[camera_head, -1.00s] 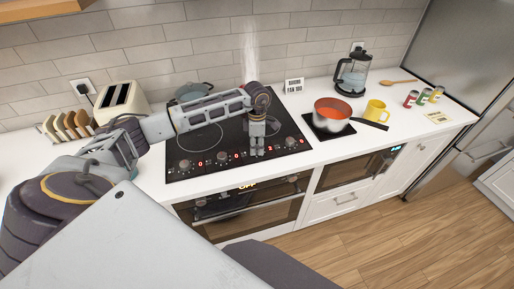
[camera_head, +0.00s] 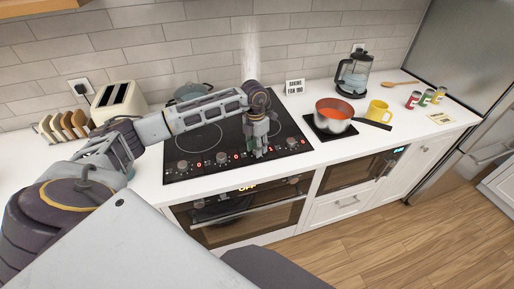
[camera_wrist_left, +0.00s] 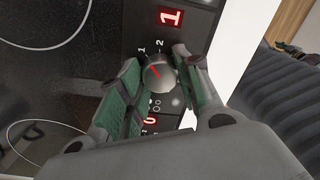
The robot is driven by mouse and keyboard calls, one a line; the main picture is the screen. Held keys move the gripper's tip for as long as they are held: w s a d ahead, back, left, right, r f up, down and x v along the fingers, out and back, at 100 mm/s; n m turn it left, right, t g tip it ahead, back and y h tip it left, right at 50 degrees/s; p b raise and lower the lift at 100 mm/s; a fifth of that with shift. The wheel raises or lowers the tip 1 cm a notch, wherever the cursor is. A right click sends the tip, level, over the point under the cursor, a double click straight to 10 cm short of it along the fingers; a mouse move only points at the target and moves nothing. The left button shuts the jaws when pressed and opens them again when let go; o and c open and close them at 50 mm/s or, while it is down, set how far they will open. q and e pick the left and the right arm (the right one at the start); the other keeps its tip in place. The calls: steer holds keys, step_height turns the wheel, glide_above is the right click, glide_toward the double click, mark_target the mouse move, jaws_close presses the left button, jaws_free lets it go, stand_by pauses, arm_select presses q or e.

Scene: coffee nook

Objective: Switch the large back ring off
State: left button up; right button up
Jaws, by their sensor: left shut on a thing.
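The black cooktop (camera_head: 203,142) has a row of knobs and red displays along its front edge. My left gripper (camera_head: 259,150) points down at the front row, over the third knob from the left, which it mostly hides in the head view. In the left wrist view, the green-padded fingers are shut on this silver knob (camera_wrist_left: 158,74), one on each side. Its red mark points toward the upper left, near the printed 1. The display (camera_wrist_left: 171,17) beside it reads 1; another display (camera_wrist_left: 150,120) reads 0. My right gripper is out of view.
A grey pot (camera_head: 193,92) stands at the cooktop's back left. A toaster (camera_head: 119,101) stands left. The oven (camera_head: 245,210) is below.

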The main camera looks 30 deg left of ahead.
mark_target(255, 148)
arm_select(q)
steer(key=n, duration=0.3)
steer(key=shift+n+b, duration=0.3)
steer(key=shift+b, duration=0.05)
steer(key=n, duration=0.3)
steer(key=shift+r, duration=0.1)
steer(key=shift+n+t+b, duration=0.3)
steer(key=shift+n+b, duration=0.1)
steer(key=shift+n, duration=1)
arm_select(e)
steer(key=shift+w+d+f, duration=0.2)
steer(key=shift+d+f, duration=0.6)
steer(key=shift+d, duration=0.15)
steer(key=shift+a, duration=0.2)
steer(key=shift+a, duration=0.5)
arm_select(q)
steer(key=o, duration=1)
steer(key=shift+o, duration=0.2)
step_height(255, 148, up, 12)
steer(key=shift+s+a, duration=0.2)
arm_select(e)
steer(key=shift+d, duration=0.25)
